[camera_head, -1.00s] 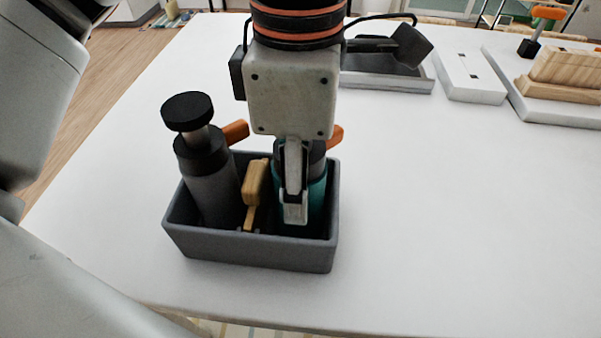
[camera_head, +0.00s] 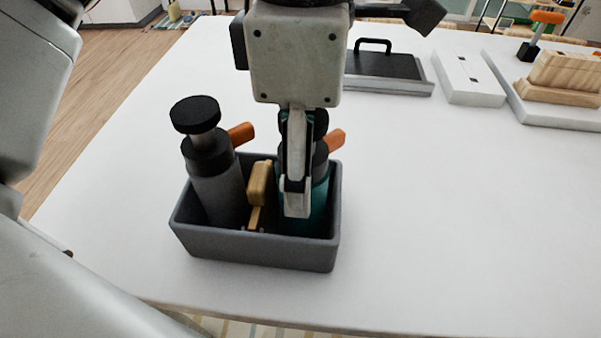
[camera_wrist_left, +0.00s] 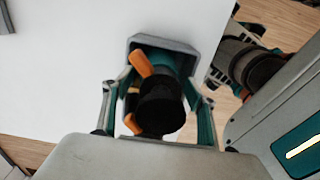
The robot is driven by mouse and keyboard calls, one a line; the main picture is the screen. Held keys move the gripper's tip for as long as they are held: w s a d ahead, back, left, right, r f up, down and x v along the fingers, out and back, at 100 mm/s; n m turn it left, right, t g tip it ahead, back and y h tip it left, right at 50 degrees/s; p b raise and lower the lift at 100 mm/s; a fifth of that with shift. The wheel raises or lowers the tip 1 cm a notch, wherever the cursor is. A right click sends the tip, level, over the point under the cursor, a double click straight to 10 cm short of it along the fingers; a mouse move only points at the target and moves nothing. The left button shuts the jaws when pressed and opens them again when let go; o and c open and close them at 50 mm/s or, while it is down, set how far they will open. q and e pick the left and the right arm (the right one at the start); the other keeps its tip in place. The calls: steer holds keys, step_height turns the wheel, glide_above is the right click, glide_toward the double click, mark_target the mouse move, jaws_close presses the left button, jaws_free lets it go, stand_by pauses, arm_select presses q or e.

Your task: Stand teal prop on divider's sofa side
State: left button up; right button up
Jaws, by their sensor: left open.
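The teal bottle-like prop (camera_head: 320,196) stands in the right part of a grey caddy (camera_head: 255,253). It has a black top and an orange lever, also seen in the left wrist view (camera_wrist_left: 160,108). My left gripper (camera_head: 297,198) is lowered over it with open fingers; in the left wrist view the fingers (camera_wrist_left: 158,112) lie either side of it. Whether they touch it is unclear. The near finger hides part of the prop. No sofa is recognisable, and I cannot tell which thing is the divider. My right gripper is not in view.
A grey bottle (camera_head: 215,190) with a black knob stands at the caddy's left. A tan piece (camera_head: 258,185) sits between the bottles. A black-lidded tray (camera_head: 385,68), white block (camera_head: 468,78) and wooden rack (camera_head: 568,75) are behind. The right table area is clear.

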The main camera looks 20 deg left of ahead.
arm_select(q)
step_height(320, 180, up, 9)
steer(key=shift+f+p, duration=0.15)
steer(key=shift+p, duration=0.65)
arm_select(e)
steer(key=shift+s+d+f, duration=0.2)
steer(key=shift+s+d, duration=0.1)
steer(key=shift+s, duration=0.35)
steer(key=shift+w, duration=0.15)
